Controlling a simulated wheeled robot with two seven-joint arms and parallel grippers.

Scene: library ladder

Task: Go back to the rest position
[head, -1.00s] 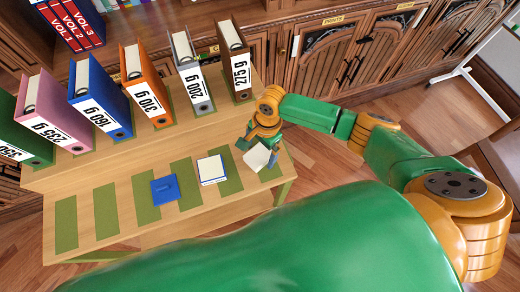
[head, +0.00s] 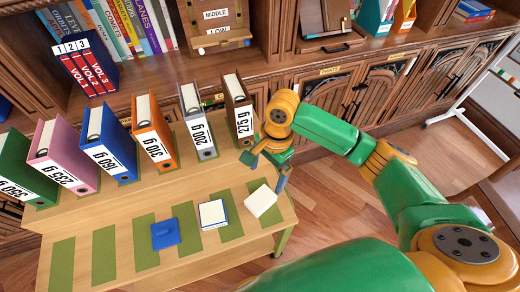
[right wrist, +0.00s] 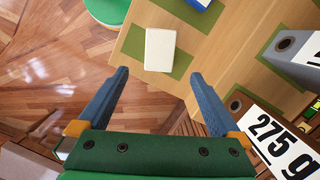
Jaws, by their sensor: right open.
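My right gripper (head: 266,172) is open and empty above the right end of the wooden stand (head: 180,262). In the right wrist view its two blue-grey fingers (right wrist: 156,78) are wide apart with nothing between them. A small white block (head: 261,201) lies on the stand's lower level, apart from the fingers; it also shows in the right wrist view (right wrist: 160,50), just beyond the fingertips. My left gripper is not in view.
Several labelled binders stand on the upper level; the brown 275 g binder (head: 238,112) is close to my right gripper. A white-and-blue block (head: 212,214) and a blue piece (head: 165,234) lie on the lower level. Wooden cabinets (head: 375,85) stand behind.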

